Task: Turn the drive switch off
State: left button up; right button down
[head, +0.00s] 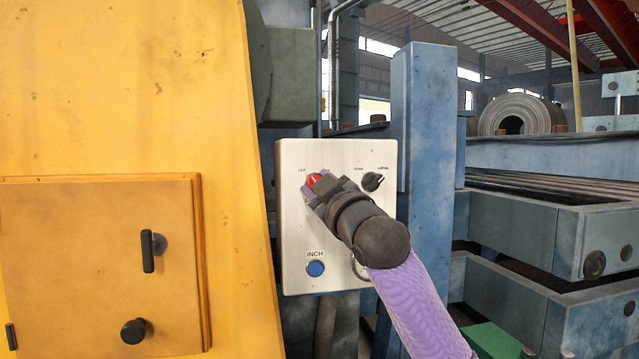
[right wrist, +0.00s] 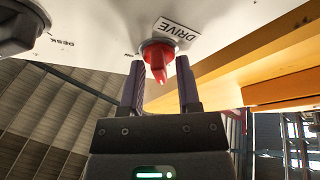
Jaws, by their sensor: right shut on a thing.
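The drive switch is a red rotary knob (head: 313,179) at the upper left of a pale metal control panel (head: 293,240). In the right wrist view the red knob (right wrist: 158,54) sits beside a label reading DRIVE (right wrist: 176,31). My right gripper (head: 318,186) reaches the panel from the lower right and partly hides the knob in the head view. My left gripper is not in view.
A black selector knob (head: 373,181) is at the panel's upper right, and a blue INCH button (head: 315,268) is below. A yellow machine housing (head: 120,90) stands close on the left. A blue post (head: 424,130) rises behind the panel on the right.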

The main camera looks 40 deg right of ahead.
jog(key=shift+n+y, duration=0.4)
jog(key=shift+n, duration=0.3)
jog(key=c, duration=0.7)
grip_release()
jog(key=shift+o, duration=0.2)
jog(key=b+v, duration=0.7)
jog(key=v, duration=0.3)
jog(key=shift+r, duration=0.15)
